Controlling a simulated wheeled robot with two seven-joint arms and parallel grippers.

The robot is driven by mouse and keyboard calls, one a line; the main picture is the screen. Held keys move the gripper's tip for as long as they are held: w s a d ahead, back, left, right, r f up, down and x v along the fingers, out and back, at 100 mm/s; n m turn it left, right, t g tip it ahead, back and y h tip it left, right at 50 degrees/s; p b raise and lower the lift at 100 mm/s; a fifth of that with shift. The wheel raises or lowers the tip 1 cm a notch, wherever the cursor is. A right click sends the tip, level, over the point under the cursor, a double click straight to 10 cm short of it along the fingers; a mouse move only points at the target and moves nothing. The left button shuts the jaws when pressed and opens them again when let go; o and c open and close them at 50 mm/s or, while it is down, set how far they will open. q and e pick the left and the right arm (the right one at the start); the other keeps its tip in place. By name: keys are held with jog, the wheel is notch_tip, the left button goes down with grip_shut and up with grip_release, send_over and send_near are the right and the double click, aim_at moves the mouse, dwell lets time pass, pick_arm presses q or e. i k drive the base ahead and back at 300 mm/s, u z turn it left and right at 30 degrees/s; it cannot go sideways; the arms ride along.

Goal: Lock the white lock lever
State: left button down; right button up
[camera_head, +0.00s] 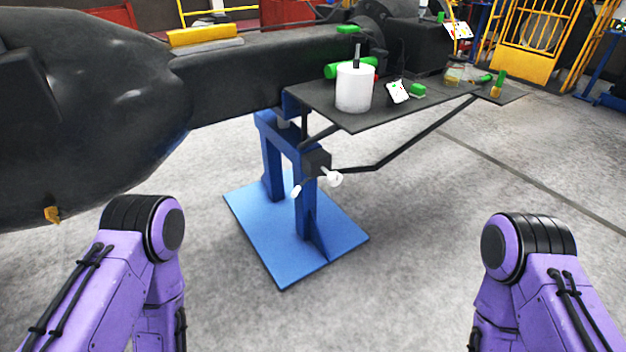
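A small white lever (332,178) with a rounded white end sits on a dark block on the blue stand, below the dark shelf. A second small white tip (296,191) shows just left of it, on a thin dark rod. I cannot tell from this view which white part is the lock lever or what position it is in. My two purple arms stand at the lower left and lower right, well apart from the stand. Neither gripper shows; both are outside the frame.
The blue stand (262,228) rises from a flat base on grey floor. A dark shelf (440,103) above it carries a white cylinder (354,88) and small green items. A large black casting (85,120) fills the left. Floor between my arms and the stand is clear.

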aim_at(295, 194)
jog(key=z, duration=0.5)
jog(key=i, duration=0.95)
jog(key=u, duration=0.1)
